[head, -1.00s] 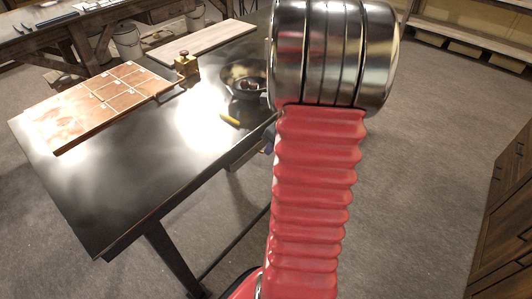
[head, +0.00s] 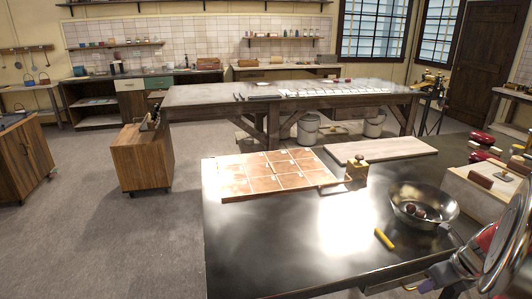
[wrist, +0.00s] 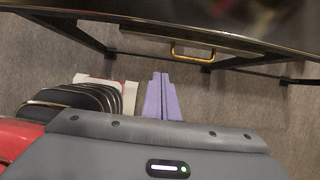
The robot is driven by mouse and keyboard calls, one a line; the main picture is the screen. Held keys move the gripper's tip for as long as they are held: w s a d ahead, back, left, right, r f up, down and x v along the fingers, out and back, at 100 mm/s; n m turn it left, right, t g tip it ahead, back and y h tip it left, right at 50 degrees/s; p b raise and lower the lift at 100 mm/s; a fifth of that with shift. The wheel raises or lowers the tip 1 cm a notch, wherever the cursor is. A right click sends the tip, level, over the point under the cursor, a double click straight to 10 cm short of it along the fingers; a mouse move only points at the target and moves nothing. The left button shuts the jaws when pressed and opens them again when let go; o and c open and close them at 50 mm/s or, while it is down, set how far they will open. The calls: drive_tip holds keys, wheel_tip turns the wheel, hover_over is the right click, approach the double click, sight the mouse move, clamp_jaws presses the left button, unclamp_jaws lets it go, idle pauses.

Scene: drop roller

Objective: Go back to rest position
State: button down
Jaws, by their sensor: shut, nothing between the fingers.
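My gripper (wrist: 161,98) shows in the wrist view as two lavender fingers lying side by side, shut and empty. It is over the grey floor, just short of the dark table's edge and below its top in the picture. In the head view my arm is at the lower right edge, and the fingers cannot be made out there.

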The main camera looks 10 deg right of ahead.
drive_tip(key=s+a+r+n, duration=0.1)
drive_tip(key=a+r+n, duration=0.4)
drive_tip(key=a+n, duration=0.7)
drive_tip(key=s+a+r+n, duration=0.2)
drive_tip(key=a+r+n, duration=0.2)
drive_tip(key=a+n, duration=0.8)
drive_tip(key=s+a+r+n+t, duration=0.1)
drive_tip(key=a+r+n, duration=0.4)
drive_tip(key=a+n, duration=0.6)
drive_tip(key=shift+s+a+r+n, duration=0.3)
drive_tip(key=shift+s+a+n, duration=0.1)
drive_tip(key=shift+s+a, duration=0.45)
drive_tip(key=shift+w, duration=0.1)
